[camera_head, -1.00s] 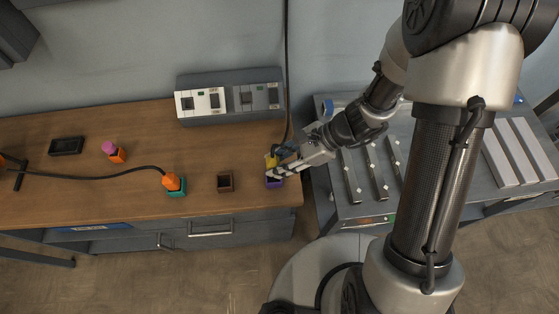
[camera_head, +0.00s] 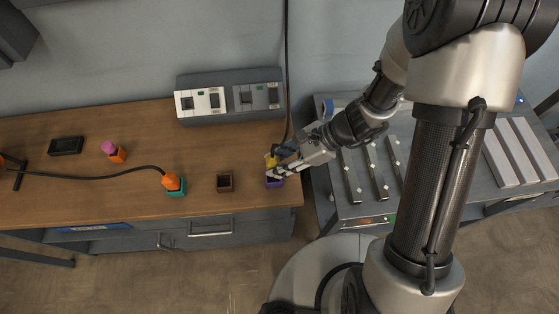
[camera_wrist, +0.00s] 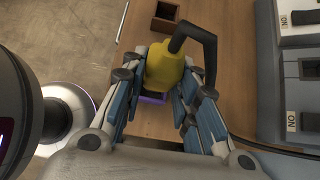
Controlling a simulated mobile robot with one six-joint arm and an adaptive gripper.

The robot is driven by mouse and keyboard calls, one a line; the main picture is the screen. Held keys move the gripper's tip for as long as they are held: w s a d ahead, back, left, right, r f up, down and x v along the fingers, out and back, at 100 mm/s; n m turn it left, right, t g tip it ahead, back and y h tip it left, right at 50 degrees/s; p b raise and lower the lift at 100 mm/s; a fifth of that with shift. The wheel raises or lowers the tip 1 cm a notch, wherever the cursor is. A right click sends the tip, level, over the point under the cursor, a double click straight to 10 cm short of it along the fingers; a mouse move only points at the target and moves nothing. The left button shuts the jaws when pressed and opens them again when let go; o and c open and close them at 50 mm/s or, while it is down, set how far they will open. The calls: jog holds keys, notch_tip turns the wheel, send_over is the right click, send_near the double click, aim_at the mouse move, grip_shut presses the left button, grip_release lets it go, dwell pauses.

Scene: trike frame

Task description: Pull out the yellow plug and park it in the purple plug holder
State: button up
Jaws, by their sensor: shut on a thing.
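The yellow plug (camera_wrist: 168,68) is between the fingers of my gripper (camera_wrist: 172,105) in the wrist view, with its dark cable bending off to the right. My gripper (camera_head: 281,166) is shut on the plug at the right end of the wooden bench in the head view, where the plug shows as a small yellow patch (camera_head: 270,160). The purple plug holder (camera_head: 274,183) is directly below the plug. A purple edge (camera_wrist: 152,98) shows under the plug in the wrist view. Fingers and plug hide the holder's opening, so I cannot tell how deep the plug sits.
An empty brown holder (camera_head: 225,181) and a teal holder (camera_head: 177,187) with an orange plug (camera_head: 171,181) stand to the left. A socket panel (camera_head: 229,97) stands at the back. A pink plug (camera_head: 108,147) sits in an orange holder further left.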

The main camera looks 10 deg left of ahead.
jog(key=shift+f+b, duration=1.9)
jog(key=shift+f, duration=0.15)
jog(key=o, duration=1.1)
jog(key=shift+r, duration=0.1)
jog(key=v, duration=1.2)
